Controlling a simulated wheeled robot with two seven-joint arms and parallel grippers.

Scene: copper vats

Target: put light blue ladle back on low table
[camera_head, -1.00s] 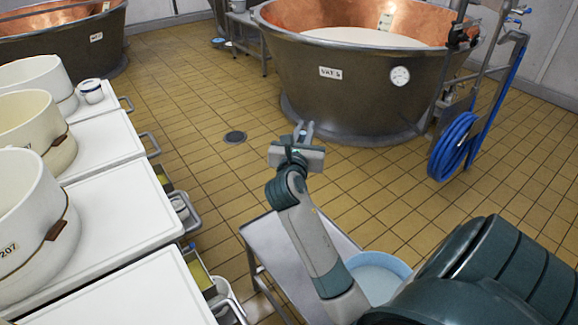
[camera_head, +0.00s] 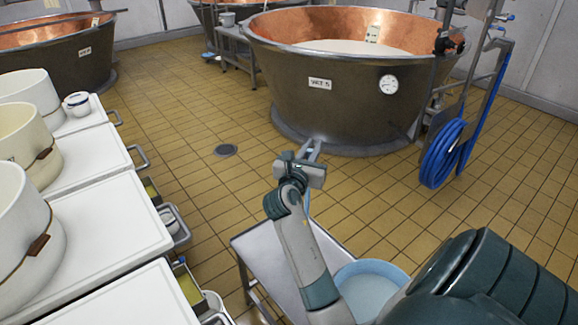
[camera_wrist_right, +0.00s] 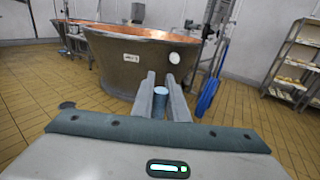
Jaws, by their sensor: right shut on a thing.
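My right gripper (camera_head: 312,150) is held out over the floor, beyond the low table, with the large vat behind it. In the right wrist view its fingers (camera_wrist_right: 163,98) are closed around a light blue piece (camera_wrist_right: 160,101), which I take to be the light blue ladle. In the head view a thin light blue part of the ladle (camera_head: 307,204) shows just below the wrist; the rest is hidden. The low metal table (camera_head: 268,252) stands below my right arm, which hides part of its top. My left gripper is not in view.
A light blue tub (camera_head: 398,274) is at the right of the low table. White-topped counters (camera_head: 100,232) with cream containers line the left. A copper-lined vat (camera_head: 335,105) and a blue hose (camera_head: 440,155) are ahead. A drain (camera_head: 226,150) lies in open tiled floor.

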